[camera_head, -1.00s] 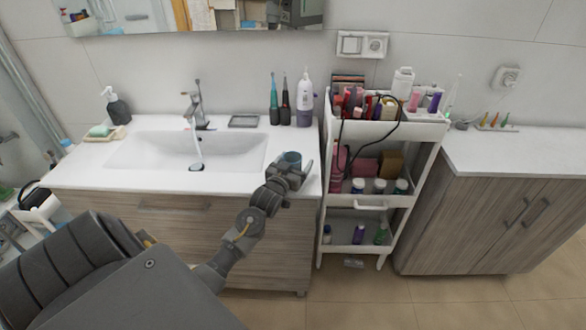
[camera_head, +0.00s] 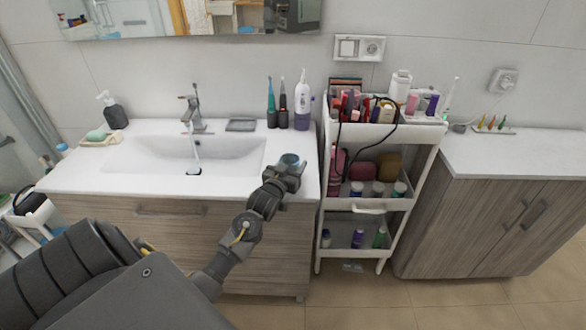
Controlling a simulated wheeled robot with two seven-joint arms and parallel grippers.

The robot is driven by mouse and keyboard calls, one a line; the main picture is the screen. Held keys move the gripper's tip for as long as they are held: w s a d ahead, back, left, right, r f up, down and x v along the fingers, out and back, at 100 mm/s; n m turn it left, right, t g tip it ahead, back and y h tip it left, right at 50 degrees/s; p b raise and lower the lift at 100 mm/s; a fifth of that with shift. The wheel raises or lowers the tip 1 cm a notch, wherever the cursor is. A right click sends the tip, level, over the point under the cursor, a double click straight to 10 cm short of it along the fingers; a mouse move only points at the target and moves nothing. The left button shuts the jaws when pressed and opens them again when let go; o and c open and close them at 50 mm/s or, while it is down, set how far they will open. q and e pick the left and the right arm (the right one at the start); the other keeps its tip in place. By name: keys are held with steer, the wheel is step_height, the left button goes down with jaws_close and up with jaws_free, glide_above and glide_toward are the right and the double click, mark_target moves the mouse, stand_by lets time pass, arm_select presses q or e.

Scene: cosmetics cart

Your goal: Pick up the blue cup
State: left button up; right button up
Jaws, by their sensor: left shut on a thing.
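The blue cup (camera_head: 289,160) stands out as a small grey-blue cup at the right front of the white sink counter. My left gripper (camera_head: 290,171) reaches in from the lower left and is shut on the cup. The fingers hide the cup's lower part, so I cannot tell whether its base touches the counter. My right gripper is not in view.
The sink basin (camera_head: 150,154) with a running faucet (camera_head: 193,110) lies to the left. Electric toothbrushes (camera_head: 277,104) and a purple-white water flosser (camera_head: 302,105) stand behind the cup. A loaded white cart (camera_head: 427,160) stands close on the right.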

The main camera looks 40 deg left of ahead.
arm_select(q)
steer(key=b+v, duration=0.3)
steer(key=v, duration=1.5)
arm_select(e)
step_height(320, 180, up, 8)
steer(key=p, duration=1.1)
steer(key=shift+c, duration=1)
arm_select(q)
steer(key=w+d+r+m+h, duration=0.1)
steer(key=w+d+r+h, duration=0.1)
steer(key=d+r, duration=0.6)
steer(key=w+d+r+m+h, duration=0.1)
steer(key=d+r+m+h, duration=0.1)
steer(key=d+r, duration=0.7)
steer(key=shift+w+d+t+h, duration=0.3)
steer(key=shift+w+d, duration=0.1)
steer(key=shift+d, duration=0.7)
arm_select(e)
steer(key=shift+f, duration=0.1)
